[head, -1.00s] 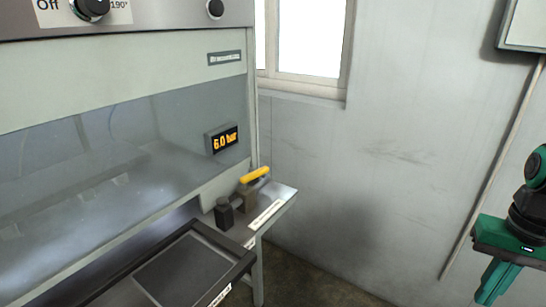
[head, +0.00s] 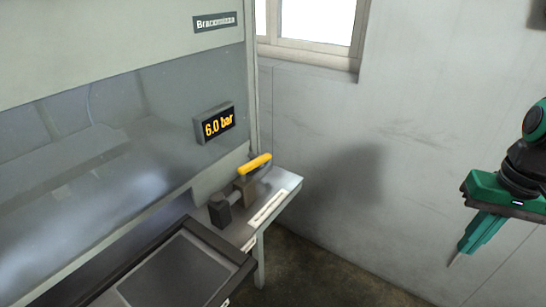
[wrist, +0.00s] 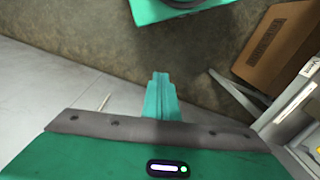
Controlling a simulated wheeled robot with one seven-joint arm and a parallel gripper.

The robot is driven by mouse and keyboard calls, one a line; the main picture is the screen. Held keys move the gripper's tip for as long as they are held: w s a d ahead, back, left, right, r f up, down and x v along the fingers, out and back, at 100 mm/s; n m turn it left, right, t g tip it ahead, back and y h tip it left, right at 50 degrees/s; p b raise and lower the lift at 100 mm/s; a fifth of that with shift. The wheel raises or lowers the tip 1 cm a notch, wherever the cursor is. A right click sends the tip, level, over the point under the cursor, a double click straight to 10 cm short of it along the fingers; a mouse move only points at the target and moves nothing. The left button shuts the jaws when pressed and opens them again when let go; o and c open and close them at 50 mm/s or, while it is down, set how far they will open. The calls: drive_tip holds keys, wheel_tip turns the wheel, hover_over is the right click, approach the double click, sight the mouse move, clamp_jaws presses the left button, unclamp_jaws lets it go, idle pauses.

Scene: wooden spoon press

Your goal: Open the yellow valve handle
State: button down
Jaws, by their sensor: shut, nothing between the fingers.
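The yellow valve handle (head: 255,164) sits on top of a brown valve body (head: 244,188) on a small grey side shelf (head: 287,190) at the right end of the press. A dark block-like fitting (head: 220,210) stands beside the valve to its left. My green gripper (head: 456,258) hangs at the right of the head view, well apart from the handle, and points down. In the wrist view its fingers (wrist: 161,82) are together and empty over the floor. The handle is not clearly seen in the wrist view.
A display (head: 217,124) on the press reads 6.0 bar. A dark-framed tray (head: 238,259) juts out in front of the press. A grey wall (head: 420,110) with a window stands behind. A brown box (wrist: 275,45) shows in the wrist view. The space between gripper and shelf looks free.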

drive_tip(key=w+a+r+n+t+y, duration=0.1)
drive_tip(key=w+a+r+n, duration=0.1)
drive_tip(key=w+a+n, duration=0.45)
drive_tip(key=w+a+r+n+t+y, duration=0.15)
drive_tip(key=w+a+n, duration=0.25)
drive_tip(key=w+n, duration=0.5)
drive_tip(key=w+a+r+n+y, duration=0.2)
drive_tip(key=w+a+r+n, duration=0.1)
drive_tip(key=w+a+n, duration=0.4)
drive_tip(key=n+g+y, duration=0.2)
drive_tip(key=n+y, duration=0.1)
drive_tip(key=n, duration=0.4)
approach(255, 168)
wheel_tip(255, 168, down, 5)
drive_tip(key=shift+w+a+t+h, duration=0.25)
drive_tip(key=shift+w+a, duration=0.4)
drive_tip(key=shift+w, duration=0.05)
drive_tip(key=shift+w, duration=0.1)
